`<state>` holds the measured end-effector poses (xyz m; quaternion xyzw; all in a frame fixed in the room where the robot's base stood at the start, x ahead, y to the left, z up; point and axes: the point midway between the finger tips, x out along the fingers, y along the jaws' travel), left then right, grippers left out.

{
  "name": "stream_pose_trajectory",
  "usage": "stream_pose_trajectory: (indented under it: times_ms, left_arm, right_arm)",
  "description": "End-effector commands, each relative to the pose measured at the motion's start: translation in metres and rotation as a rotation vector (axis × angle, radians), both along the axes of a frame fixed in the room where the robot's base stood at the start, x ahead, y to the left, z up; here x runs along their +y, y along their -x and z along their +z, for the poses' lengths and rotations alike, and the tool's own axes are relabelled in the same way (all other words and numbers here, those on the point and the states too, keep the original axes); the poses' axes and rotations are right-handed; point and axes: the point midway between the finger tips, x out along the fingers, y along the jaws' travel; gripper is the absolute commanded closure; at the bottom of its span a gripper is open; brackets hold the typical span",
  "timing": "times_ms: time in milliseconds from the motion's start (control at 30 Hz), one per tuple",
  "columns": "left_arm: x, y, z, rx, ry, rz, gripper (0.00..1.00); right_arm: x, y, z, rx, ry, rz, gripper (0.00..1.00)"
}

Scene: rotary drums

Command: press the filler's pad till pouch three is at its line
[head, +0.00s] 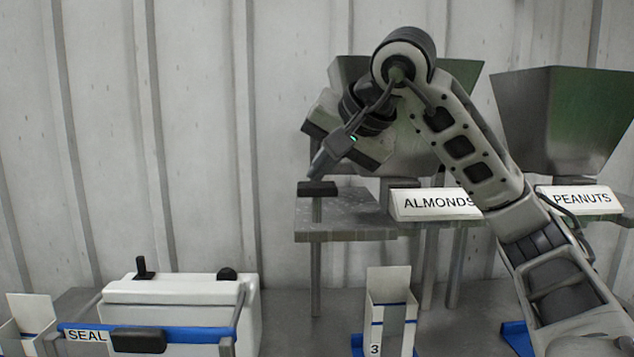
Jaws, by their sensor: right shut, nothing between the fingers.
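My right gripper (322,168) is shut and empty, pointing down just above the black pad (318,188). Its tips are at or very near the pad's top; I cannot tell whether they touch. The pad sits on a short post on the grey shelf of the filler labelled ALMONDS (432,203). The filler's metal hopper is partly hidden behind my right arm. Pouch three (376,333), a white upright pouch marked 3, stands below on the table. It has blue marking across it and a grey front strip; I cannot make out its fill level. My left gripper is not in view.
A second hopper labelled PEANUTS (583,199) stands at the right. A white sealer (180,300) with a blue bar marked SEAL stands at the lower left, with another white pouch (33,312) beside it. Blue holder parts show near the table's right side (517,338).

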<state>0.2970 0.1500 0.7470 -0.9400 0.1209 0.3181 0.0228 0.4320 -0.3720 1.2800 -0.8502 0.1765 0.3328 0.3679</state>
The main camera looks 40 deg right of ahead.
Motion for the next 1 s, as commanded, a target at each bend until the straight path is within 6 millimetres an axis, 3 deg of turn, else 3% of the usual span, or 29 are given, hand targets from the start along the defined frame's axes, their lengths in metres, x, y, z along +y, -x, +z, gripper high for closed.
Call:
stream_pose_trajectory:
  times_ms: [1000]
  left_arm:
    - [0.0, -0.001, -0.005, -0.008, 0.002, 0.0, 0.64]
  right_arm:
    - [0.0, 0.0, -0.015, 0.005, 0.001, 0.0, 1.0]
